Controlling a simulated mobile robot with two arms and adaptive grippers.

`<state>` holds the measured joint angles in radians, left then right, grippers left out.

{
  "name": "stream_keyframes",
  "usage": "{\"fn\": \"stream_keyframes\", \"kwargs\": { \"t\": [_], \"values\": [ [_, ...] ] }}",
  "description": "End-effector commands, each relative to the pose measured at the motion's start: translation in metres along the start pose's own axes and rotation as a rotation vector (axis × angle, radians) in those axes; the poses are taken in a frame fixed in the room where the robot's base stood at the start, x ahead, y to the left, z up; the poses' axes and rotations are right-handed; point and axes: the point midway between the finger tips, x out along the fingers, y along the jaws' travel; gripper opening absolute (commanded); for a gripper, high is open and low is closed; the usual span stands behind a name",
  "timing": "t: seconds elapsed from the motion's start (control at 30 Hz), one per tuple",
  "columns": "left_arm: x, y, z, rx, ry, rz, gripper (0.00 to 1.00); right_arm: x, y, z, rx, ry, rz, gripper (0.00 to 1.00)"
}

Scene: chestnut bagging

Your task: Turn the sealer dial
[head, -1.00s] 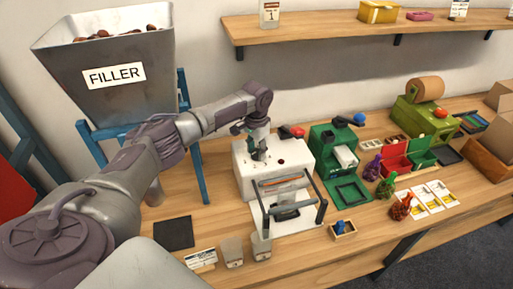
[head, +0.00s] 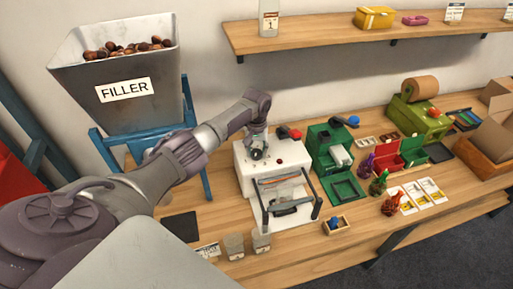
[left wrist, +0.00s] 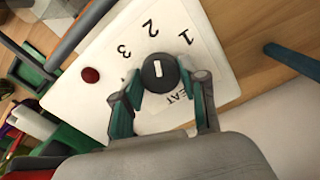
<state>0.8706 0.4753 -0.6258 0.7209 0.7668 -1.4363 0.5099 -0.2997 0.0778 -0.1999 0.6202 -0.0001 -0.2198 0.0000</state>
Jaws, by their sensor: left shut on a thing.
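The sealer (head: 270,165) is a white box with an open frame at its front, standing on the wooden table. Its black dial (left wrist: 159,72) with a white mark shows in the left wrist view, beside the printed numbers 1, 2 and 3. A red button (left wrist: 91,75) sits on the same white top. My left gripper (left wrist: 160,88) is shut on the dial, one finger on each side. In the head view my left gripper (head: 257,152) reaches down onto the sealer's top and mostly hides the dial. My right gripper is in neither view.
The filler hopper (head: 125,85) with chestnuts stands at the left on a blue frame. A green machine (head: 330,150) stands right of the sealer. Small cups (head: 261,240) stand in front. A shelf (head: 300,40) hangs above.

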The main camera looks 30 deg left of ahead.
Motion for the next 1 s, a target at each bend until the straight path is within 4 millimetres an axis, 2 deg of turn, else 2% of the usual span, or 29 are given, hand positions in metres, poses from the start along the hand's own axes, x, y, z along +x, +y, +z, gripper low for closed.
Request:
{"fn": "stream_keyframes", "kwargs": {
  "t": [0.63,0.67,0.7,0.8,1.0],
  "values": [
    [-0.0003,0.0003,-0.0009,-0.05,0.003,0.001,0.08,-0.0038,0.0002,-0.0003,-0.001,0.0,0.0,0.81],
    [-0.0003,0.0002,-0.0009,-0.049,0.003,0.001,0.47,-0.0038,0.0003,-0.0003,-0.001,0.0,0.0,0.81],
    [-0.0004,0.0002,-0.0009,-0.049,0.003,0.001,0.54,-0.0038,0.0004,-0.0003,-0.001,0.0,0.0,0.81],
    [-0.0004,0.0001,-0.0008,-0.049,0.003,0.001,0.68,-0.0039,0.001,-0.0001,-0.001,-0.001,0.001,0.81],
    [-0.0003,0.0,-0.0006,-0.049,0.002,0.0,0.68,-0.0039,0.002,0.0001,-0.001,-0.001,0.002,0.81]
  ]
}}
